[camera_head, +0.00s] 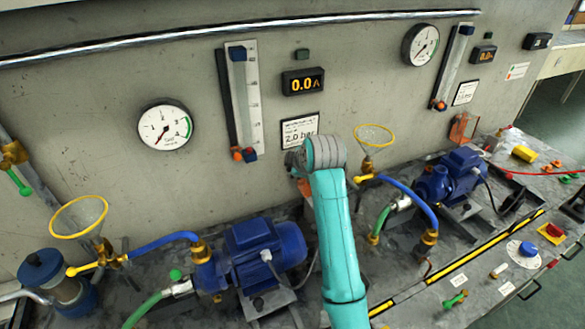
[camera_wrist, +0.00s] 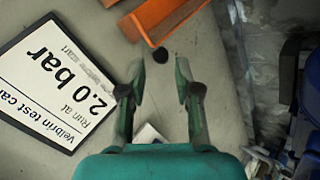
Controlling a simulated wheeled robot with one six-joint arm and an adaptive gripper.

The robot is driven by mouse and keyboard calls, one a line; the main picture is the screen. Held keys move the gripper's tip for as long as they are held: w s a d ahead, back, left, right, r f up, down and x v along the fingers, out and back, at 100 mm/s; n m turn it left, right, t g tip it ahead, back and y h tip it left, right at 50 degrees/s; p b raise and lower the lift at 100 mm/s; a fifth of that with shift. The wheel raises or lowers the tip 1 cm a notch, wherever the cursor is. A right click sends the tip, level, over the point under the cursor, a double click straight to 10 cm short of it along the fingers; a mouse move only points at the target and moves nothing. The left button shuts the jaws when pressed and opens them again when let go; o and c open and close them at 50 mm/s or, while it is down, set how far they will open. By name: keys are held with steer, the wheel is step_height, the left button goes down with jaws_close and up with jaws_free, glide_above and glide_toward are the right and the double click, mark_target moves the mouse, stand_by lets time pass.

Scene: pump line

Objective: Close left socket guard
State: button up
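An orange flap-like part, probably the left socket guard (camera_wrist: 172,14), shows at the top of the wrist view, with an open-looking frame against the grey wall. A small dark round spot (camera_wrist: 160,55) lies on the wall just below it. My gripper (camera_wrist: 160,82) is open and empty, its two fingers pointing towards the guard with a gap between them. I cannot tell whether the fingertips touch anything. In the head view my arm hides most of this spot; only a small orange-brown patch shows beside my wrist. A similar orange guard (camera_head: 463,127) stands further right on the wall.
The 2.0 bar card (camera_wrist: 58,82) is on the wall beside my gripper, and also in the head view (camera_head: 299,132). A blue left pump (camera_head: 262,250), a yellow-rimmed funnel (camera_head: 374,136) and a blue hose (camera_head: 408,197) crowd the bench around my arm.

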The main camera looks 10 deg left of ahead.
steer(key=shift+x, duration=1.5)
jaws_close()
